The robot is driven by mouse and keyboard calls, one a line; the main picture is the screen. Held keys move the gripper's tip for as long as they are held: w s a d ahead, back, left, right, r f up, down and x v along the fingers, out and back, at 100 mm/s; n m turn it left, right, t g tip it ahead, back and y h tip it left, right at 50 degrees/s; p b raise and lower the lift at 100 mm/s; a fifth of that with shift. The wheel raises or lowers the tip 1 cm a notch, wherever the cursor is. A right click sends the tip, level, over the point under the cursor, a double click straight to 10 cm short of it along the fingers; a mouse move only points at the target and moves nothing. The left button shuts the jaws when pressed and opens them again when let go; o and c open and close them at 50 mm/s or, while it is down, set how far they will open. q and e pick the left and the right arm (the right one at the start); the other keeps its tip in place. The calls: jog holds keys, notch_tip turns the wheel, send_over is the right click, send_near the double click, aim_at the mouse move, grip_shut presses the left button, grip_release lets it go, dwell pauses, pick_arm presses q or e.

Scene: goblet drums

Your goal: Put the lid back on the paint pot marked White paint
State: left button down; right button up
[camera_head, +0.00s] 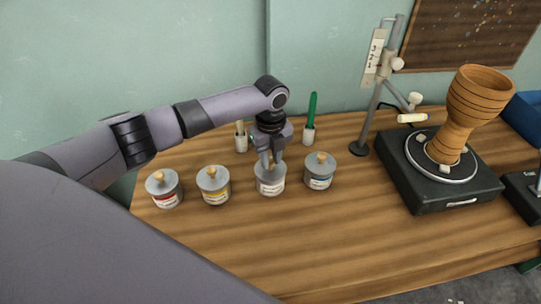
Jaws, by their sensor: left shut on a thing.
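Several grey paint pots stand in a row on the wooden table. The third from the left (270,188) has a pale label with no clear coloured band; its writing is too small to read. My left gripper (271,164) points down over this pot and is shut on its lid (262,174), which is largely hidden by the fingers. The lid is on or just above the pot's rim; I cannot tell which. The pots with red (165,195), yellow (215,193) and blue (320,176) bands wear grey lids with wooden knobs. My right gripper is not in view.
Two white holders, one with a green-handled tool (310,122), stand behind the pots. A metal stand (368,120) is right of them. A wooden goblet drum (462,115) stands on a black turntable (445,195) at right. The table front is clear.

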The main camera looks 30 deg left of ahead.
pick_arm(q)
jog(key=shift+p, duration=0.3)
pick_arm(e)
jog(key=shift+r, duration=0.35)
pick_arm(q)
jog(key=shift+c, duration=1.8)
grip_release()
jog(key=shift+r+p, duration=0.65)
jog(key=shift+p, duration=0.05)
jog(key=shift+r+p, duration=2.9)
jog(key=shift+p, duration=0.1)
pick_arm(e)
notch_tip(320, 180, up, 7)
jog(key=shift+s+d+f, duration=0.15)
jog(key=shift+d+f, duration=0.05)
pick_arm(q)
grip_shut()
